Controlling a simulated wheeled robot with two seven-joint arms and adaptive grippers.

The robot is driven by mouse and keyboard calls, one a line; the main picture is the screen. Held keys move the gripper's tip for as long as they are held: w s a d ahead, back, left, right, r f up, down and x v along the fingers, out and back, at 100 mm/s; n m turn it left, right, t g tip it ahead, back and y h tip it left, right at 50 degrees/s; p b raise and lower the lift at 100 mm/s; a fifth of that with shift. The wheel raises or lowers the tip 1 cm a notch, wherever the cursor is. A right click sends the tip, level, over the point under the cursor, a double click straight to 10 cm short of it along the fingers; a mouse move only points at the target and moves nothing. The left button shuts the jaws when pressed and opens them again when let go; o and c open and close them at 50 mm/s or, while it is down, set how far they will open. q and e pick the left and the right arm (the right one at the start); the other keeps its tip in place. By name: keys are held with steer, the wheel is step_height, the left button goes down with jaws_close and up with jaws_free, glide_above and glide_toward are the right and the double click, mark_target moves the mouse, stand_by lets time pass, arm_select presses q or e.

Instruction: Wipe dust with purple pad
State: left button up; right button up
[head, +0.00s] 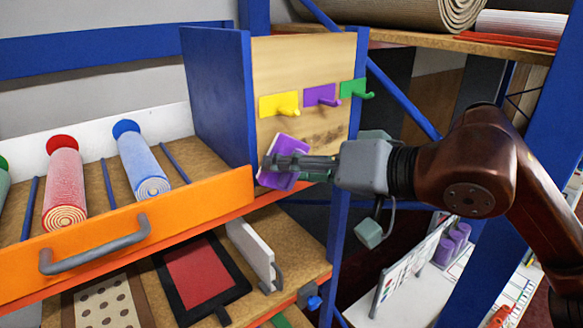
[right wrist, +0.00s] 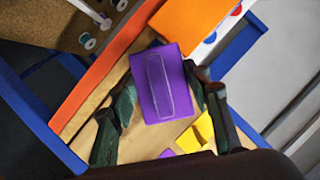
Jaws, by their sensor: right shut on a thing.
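The purple pad (head: 286,146) is held in my right gripper (head: 272,165), tilted in front of the lower part of a wooden panel (head: 290,60). In the right wrist view the pad (right wrist: 165,82) sits between the two dark fingers of my right gripper (right wrist: 160,90), with a pale outlined strip on its face. The gripper is shut on it. A dark brownish smudge (head: 325,134) shows on the panel, right of the pad. I cannot tell whether the pad touches the panel. My left gripper is not in view.
Yellow (head: 279,103), purple (head: 321,95) and green (head: 354,88) hooks stick out from the panel above the pad. An orange-fronted drawer (head: 180,215) with rolled rugs stands to the left. A blue post (head: 337,250) is below my right wrist.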

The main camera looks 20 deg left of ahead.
steer(key=shift+w+a, duration=0.15)
steer(key=shift+a, duration=0.05)
